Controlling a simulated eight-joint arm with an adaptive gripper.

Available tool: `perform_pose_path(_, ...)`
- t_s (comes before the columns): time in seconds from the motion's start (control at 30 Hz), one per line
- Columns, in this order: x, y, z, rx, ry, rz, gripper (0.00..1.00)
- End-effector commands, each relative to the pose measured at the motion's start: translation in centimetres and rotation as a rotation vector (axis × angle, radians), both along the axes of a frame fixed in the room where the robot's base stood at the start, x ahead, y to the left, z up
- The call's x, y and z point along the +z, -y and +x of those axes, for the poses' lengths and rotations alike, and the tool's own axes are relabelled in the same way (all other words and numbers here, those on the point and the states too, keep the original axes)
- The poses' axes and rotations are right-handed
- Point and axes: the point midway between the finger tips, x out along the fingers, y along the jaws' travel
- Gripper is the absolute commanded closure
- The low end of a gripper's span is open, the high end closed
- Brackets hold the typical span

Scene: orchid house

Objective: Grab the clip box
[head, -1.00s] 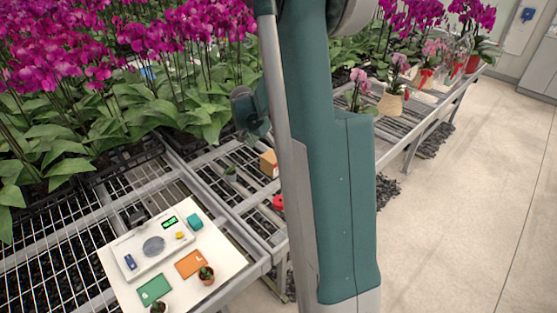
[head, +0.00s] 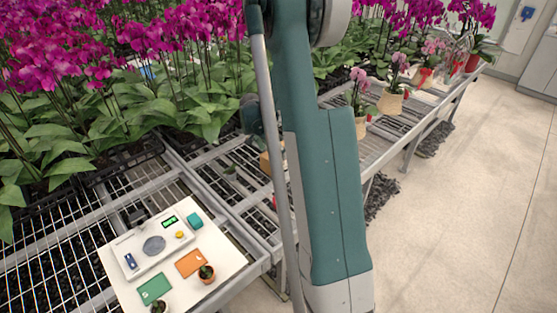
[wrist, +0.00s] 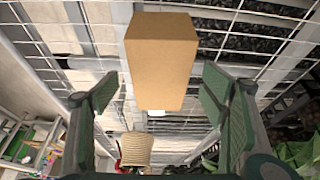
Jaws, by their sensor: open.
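A plain tan cardboard box, which I take to be the clip box (wrist: 160,62), lies on the wire bench top in the wrist view. In the head view the box (head: 265,163) shows only in part, beside my arm, which hides the rest. My gripper (wrist: 160,82) is open, with one green-padded finger to the left of the box and one to the right. There is a visible gap on each side, and neither finger appears to touch the box. I cannot tell how far the fingertips are above the bench.
A beige ribbed pot (wrist: 136,148) stands below the box in the wrist view. A white board (head: 225,262) with a tray, cards and small pots lies on the near bench. Orchids (head: 110,80) crowd the back left. Bare wire mesh surrounds the box.

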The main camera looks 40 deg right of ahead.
Motion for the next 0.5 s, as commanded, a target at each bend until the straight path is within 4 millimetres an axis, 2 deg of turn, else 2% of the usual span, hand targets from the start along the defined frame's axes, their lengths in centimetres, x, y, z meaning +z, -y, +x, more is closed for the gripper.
perform_pose_path(0.2, -1.6, 0.7, 0.0, 0.000, 0.000, 0.000, 0.28)
perform_pose_path(0.5, -1.7, 0.7, 0.0, 0.000, 0.000, 0.000, 0.28)
